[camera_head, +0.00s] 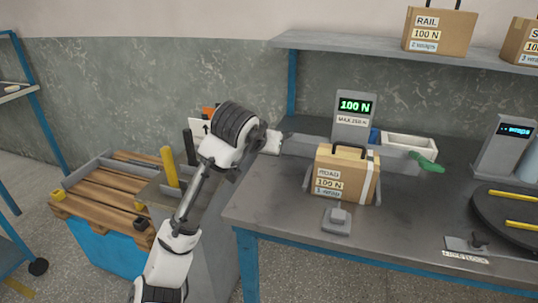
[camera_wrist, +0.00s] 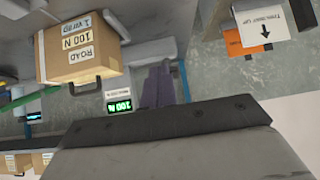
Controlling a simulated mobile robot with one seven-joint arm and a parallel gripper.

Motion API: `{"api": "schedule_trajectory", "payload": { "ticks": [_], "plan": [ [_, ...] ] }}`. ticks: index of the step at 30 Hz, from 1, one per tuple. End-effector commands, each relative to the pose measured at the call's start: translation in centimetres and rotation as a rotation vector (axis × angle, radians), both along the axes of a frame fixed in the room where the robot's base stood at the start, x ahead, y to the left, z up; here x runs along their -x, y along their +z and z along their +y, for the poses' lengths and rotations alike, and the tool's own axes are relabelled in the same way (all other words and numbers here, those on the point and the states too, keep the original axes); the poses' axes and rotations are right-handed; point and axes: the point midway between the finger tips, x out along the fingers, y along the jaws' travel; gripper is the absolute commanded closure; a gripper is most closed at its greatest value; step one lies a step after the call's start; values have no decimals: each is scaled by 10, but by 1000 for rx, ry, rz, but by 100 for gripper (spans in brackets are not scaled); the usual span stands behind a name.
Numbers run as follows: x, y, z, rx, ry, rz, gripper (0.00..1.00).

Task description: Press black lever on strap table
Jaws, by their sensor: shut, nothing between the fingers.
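A small black lever (camera_head: 479,240) stands on a grey base at the table's front right, beside a black round plate (camera_head: 515,222). A label on the base is too small to read. My gripper (camera_head: 273,142) is at the table's back left, shut and empty, far from the lever. The lever does not show in the wrist view. A cardboard box marked ROAD 100 N (camera_head: 345,178) stands between them; it also shows upside down in the wrist view (camera_wrist: 78,55).
A gauge reading 100 N (camera_head: 354,112) stands behind the box, with a grey bar ending in a green handle (camera_head: 427,163). A grey pedal-like piece (camera_head: 337,220) sits in front of the box. Yellow strips (camera_head: 508,194) lie on the round plate. A pallet (camera_head: 110,190) is at left.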

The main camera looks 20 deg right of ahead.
Motion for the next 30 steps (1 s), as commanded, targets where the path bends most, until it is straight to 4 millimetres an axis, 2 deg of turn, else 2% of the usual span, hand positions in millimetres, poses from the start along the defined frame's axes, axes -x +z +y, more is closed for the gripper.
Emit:
{"api": "schedule_trajectory", "payload": {
  "ticks": [3,9,30],
  "plan": [
    [14,17,9,0,-1,-6,100],
    [26,33,17,0,-1,-5,100],
    [28,36,19,2,0,-6,100]
  ]
}}
